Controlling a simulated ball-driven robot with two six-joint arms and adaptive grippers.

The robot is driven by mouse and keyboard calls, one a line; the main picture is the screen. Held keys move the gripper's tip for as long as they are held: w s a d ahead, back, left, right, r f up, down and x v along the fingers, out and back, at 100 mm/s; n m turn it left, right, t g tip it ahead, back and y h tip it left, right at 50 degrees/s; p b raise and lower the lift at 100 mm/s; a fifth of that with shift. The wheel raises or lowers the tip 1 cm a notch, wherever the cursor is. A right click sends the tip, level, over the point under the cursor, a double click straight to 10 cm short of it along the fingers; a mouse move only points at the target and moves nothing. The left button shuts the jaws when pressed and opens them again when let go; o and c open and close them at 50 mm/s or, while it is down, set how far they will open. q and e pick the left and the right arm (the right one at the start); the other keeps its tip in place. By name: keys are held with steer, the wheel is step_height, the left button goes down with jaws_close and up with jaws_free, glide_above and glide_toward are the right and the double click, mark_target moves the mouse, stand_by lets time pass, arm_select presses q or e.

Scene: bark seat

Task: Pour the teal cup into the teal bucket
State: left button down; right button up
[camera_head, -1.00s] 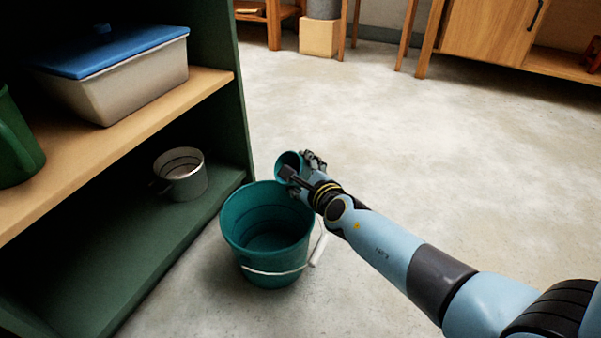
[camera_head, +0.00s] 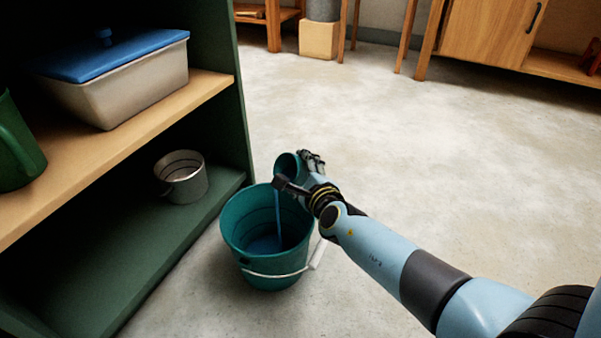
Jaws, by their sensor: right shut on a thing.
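The teal bucket (camera_head: 238,232) stands upright on the floor beside the shelf, its white handle folded down at the front. My right gripper (camera_head: 294,176) is shut on the teal cup (camera_head: 286,161) above the bucket's back right rim. The cup is tilted toward the bucket, and a thin blue stream runs from it down into the bucket. Blue liquid shows on the bucket's bottom. The gripper hides part of the cup. My left gripper is not in view.
A dark green shelf (camera_head: 243,125) stands at the left. A metal mug (camera_head: 186,184) is on its lower board. A blue-lidded box (camera_head: 140,88) and a green jug (camera_head: 20,150) are on the wooden board above. The concrete floor to the right is clear.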

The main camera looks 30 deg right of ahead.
steer(key=shift+r+n+t+h, duration=0.3)
steer(key=shift+r+n, duration=0.15)
steer(key=shift+n, duration=0.25)
steer(key=shift+a+r+n, duration=0.15)
steer(key=shift+r+n, duration=0.05)
steer(key=shift+n, duration=0.1)
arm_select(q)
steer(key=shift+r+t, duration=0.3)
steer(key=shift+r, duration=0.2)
arm_select(e)
steer(key=shift+a+r+n+t+h, duration=0.1)
steer(key=shift+r+n+t+h, duration=0.25)
steer(key=shift+n, duration=0.25)
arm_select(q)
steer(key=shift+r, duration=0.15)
arm_select(e)
steer(key=shift+r, duration=0.1)
